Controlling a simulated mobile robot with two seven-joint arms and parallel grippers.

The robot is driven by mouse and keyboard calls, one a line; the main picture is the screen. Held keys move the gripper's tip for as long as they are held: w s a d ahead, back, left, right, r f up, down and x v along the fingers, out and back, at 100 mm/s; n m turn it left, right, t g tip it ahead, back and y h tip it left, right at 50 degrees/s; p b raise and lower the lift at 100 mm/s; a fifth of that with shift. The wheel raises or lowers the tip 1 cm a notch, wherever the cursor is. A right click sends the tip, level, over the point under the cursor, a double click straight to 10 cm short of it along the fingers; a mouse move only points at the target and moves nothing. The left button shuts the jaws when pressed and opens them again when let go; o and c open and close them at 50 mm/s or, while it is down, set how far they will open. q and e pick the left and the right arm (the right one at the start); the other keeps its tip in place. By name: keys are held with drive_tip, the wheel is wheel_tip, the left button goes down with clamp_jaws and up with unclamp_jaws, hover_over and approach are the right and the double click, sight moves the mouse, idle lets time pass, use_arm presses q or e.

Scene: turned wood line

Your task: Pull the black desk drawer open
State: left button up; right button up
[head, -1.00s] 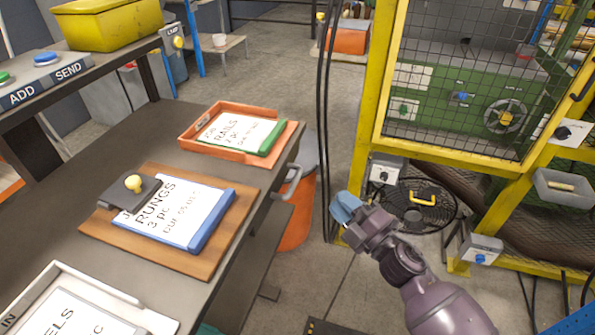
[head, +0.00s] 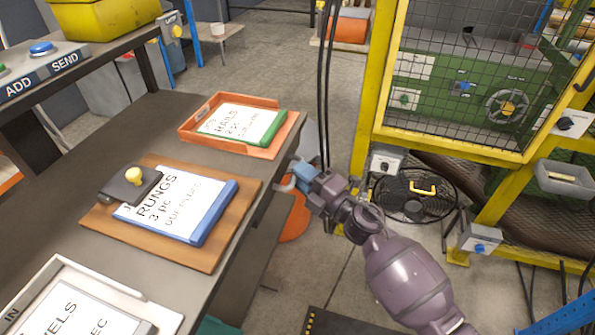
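The dark desk (head: 58,197) fills the left of the head view. Its drawer front is seen at a steep angle along the right edge, and I cannot tell whether it stands out at all. The grey drawer handle (head: 284,187) sticks out from that side, below the orange tray. My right gripper (head: 299,176), with blue fingers, is at the handle, its tips touching or very close to it. The fingers overlap each other in this view, so I cannot tell whether they are open or shut. My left gripper is not in view.
On the desk are an orange tray (head: 184,137) with a RAILS sheet, a wooden board (head: 97,217) with a RUNGS clipboard, and a white tray (head: 35,283). An orange bin (head: 294,222) stands behind the handle. A yellow-framed machine cage (head: 369,120) is at right.

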drive_tip(key=shift+x, duration=0.8)
clamp_jaws()
drive_tip(key=shift+d, duration=0.15)
drive_tip(key=s+d, duration=0.3)
drive_tip(key=d, duration=0.6)
drive_tip(key=s+d+p, duration=0.1)
drive_tip(key=s+d, duration=0.2)
drive_tip(key=d, duration=0.6)
drive_tip(key=shift+p, duration=0.3)
drive_tip(key=shift+d, duration=0.15)
unclamp_jaws()
